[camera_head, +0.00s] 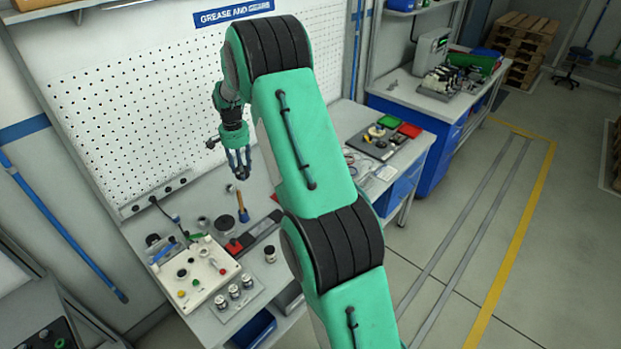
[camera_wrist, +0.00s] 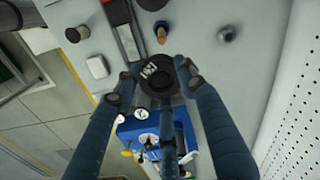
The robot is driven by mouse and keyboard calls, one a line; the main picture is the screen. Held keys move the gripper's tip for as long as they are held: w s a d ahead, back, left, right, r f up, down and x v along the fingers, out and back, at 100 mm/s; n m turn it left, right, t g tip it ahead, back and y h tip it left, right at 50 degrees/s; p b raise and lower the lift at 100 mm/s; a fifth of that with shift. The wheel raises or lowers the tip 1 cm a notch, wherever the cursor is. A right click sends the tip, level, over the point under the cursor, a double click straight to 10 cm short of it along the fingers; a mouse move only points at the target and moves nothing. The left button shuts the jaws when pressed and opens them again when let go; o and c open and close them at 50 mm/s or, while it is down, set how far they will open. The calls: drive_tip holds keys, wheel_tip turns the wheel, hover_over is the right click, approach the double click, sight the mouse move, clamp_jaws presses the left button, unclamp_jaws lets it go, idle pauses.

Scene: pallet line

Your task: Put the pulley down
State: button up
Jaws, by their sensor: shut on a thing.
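The pulley (camera_wrist: 155,76) is a black round disc with pale marks on its face, seen in the wrist view between my fingertips. My gripper (camera_wrist: 154,82) is shut on it. In the head view my gripper (camera_head: 240,174) points down above the back part of the workbench (camera_head: 196,200), near the perforated panel. The fingertips look to be above the bench top, clear of it. The pulley is too small and dark to make out there.
A brush with a brown handle (camera_head: 243,207) stands below my gripper, with a black disc (camera_head: 227,226) beside it. A dark bar (camera_head: 261,230), a pale control box (camera_head: 195,272) and several small jars lie further forward. The perforated panel (camera_head: 130,110) bounds the back.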

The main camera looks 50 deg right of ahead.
drive_tip(key=s+d+f+m, duration=0.1)
drive_tip(key=s+d, duration=0.2)
drive_tip(key=d, duration=0.6)
drive_tip(key=f, duration=1.7)
drive_tip(key=shift+w+a+f+p, duration=0.15)
drive_tip(key=shift+w+a+p, duration=0.1)
drive_tip(key=shift+w+p, duration=0.05)
drive_tip(key=shift+w, duration=0.15)
hover_over(261, 186)
drive_tip(key=shift+w+d+f+p, duration=0.15)
drive_tip(key=shift+f+p, duration=0.3)
drive_tip(key=shift+f, duration=0.3)
drive_tip(key=shift+f, duration=1.75)
drive_tip(key=shift+f, duration=0.15)
